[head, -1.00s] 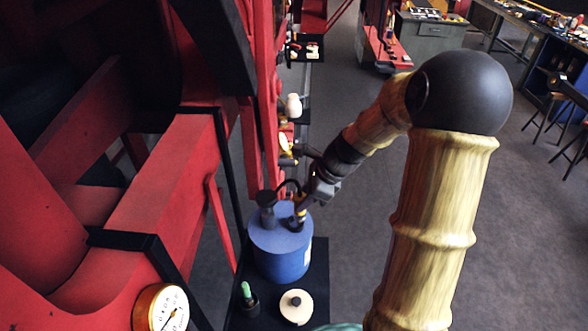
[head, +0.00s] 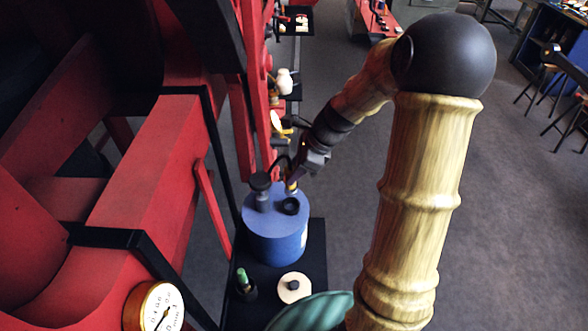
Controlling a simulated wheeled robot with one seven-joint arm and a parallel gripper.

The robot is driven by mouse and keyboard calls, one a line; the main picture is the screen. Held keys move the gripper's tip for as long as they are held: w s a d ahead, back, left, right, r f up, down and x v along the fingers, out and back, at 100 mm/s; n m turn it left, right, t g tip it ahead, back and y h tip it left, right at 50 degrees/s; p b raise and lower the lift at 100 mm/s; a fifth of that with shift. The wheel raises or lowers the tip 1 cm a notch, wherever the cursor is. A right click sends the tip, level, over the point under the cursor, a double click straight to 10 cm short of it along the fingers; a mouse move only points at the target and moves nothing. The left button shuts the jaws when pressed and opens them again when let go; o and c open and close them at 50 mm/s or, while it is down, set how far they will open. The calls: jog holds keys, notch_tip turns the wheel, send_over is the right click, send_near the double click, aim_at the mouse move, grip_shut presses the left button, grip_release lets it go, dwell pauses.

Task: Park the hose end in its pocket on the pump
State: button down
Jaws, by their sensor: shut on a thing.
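The pump is a blue drum (head: 275,240) standing upright on a black mat. On its top are a black knobbed handle (head: 261,188) and a dark round pocket (head: 290,206). My gripper (head: 293,180) is above and behind the pocket in the picture, shut on the brass-yellow hose end (head: 292,187). The hose end is small here and appears just off the pocket; I cannot tell its exact height. A thin black hose (head: 280,162) curves from it towards the pump. The fingertips are partly hidden by my wrist.
Red machine framework (head: 150,165) fills the left side, close to the pump. A black mat (head: 315,260) holds a green-topped item (head: 242,278) and a cream disc (head: 294,287) in front of the pump. A brass gauge (head: 155,307) is at bottom left.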

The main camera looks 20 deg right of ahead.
aim_at(295, 191)
jog(key=shift+s+f+b, duration=0.1)
jog(key=shift+f+b, duration=1.35)
jog(key=shift+f, duration=0.35)
jog(key=shift+f+p, duration=0.2)
jog(key=shift+p, duration=0.1)
jog(key=shift+f+b, duration=1.1)
jog(key=shift+f, duration=0.6)
jog(key=c, duration=1)
grip_release()
jog(key=shift+o, duration=0.2)
jog(key=b+v, duration=0.2)
jog(key=v, duration=1.5)
jog(key=shift+r+b, duration=0.2)
jog(key=shift+b, duration=0.15)
